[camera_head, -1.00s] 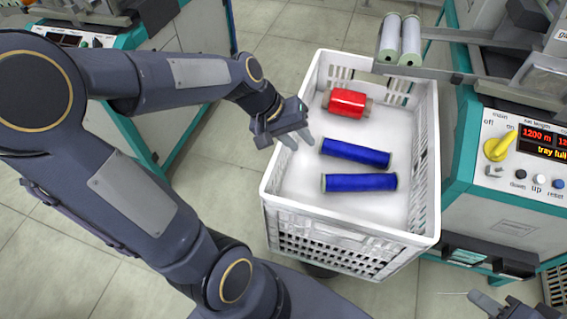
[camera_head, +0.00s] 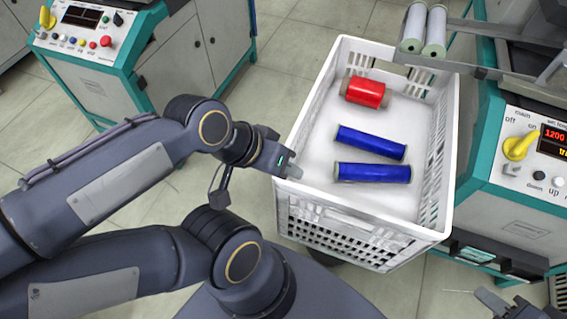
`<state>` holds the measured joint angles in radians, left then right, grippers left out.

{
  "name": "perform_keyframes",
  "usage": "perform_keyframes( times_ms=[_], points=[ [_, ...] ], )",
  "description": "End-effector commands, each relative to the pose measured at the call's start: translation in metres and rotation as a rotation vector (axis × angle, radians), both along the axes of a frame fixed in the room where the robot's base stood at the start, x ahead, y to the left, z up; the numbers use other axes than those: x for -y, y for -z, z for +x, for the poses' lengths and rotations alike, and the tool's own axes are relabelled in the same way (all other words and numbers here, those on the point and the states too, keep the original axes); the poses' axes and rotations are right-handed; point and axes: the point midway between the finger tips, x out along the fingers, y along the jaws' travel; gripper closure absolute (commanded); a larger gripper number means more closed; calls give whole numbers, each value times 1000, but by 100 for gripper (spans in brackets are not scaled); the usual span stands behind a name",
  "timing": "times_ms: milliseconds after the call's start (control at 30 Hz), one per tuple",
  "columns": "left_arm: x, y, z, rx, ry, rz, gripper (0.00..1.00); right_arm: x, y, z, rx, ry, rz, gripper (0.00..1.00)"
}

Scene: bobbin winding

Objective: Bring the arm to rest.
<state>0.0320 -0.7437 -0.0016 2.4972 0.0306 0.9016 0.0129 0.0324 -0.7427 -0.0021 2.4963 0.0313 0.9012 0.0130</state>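My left arm comes in from the left. Its gripper (camera_head: 288,170) is at the left rim of the white crate (camera_head: 365,238), apart from the bobbins, and holds nothing that I can see. Its finger gap is not clear. In the crate lie a red bobbin (camera_head: 363,92) at the back and two blue bobbins, one in the middle (camera_head: 371,142) and one nearer the front (camera_head: 374,172). Only a small part of my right gripper (camera_head: 492,300) shows at the bottom right edge, and its opening is cut off.
A machine with a yellow knob (camera_head: 520,147) and red display stands right of the crate. Two pale bobbins (camera_head: 424,32) rest on a rack at its top. Another machine (camera_head: 105,60) stands at the back left. Tiled floor (camera_head: 300,40) lies between.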

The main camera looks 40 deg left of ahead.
Motion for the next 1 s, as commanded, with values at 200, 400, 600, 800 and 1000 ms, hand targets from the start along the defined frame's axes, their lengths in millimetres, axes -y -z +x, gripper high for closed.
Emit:
perform_keyframes(
  times_ms=[200, 400, 600, 800, 1000],
  points=[
    [0, -1, 0, 0, -1, 0, 71, 0, -1, 0, 0, 0, 0, 64],
    [0, -24, 0, 0, -1, 0, 71, 0, -24, 0, 0, 0, 0, 64],
    [0, -82, 0, 0, -1, 0, 71, 0, -82, 0, 0, 0, 0, 64],
    [0, -152, 0, 1, -1, -1, 71, 0, -152, 0, 0, 0, 0, 64],
    [0, -221, 0, 0, 0, -1, 71, 0, -220, 0, 0, 0, 0, 64]
  ],
)
